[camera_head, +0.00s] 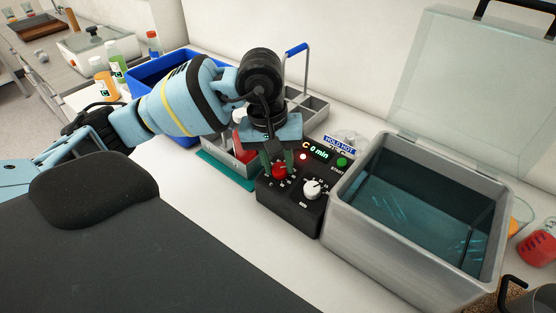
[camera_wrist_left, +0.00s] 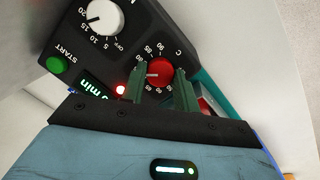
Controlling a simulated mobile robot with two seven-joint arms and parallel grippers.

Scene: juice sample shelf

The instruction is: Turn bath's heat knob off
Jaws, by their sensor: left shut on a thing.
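The bath's black control box (camera_head: 265,194) stands against the left side of the grey metal water bath (camera_head: 350,228). Its red heat knob (camera_head: 280,171) has a degree scale around it and also shows in the left wrist view (camera_wrist_left: 158,72). My left gripper (camera_head: 278,165) reaches down from above, its green fingers on both sides of the red knob, shut on it. The knob's exact setting is hard to read. A red light (camera_wrist_left: 120,90) beside it is lit. My right gripper is out of view.
A white timer knob (camera_head: 312,188) and green START button (camera_head: 342,162) sit close to the red knob. The bath's clear lid (camera_head: 460,75) stands open. A grey divided caddy (camera_head: 309,108) and blue bin (camera_head: 146,78) stand behind my left arm.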

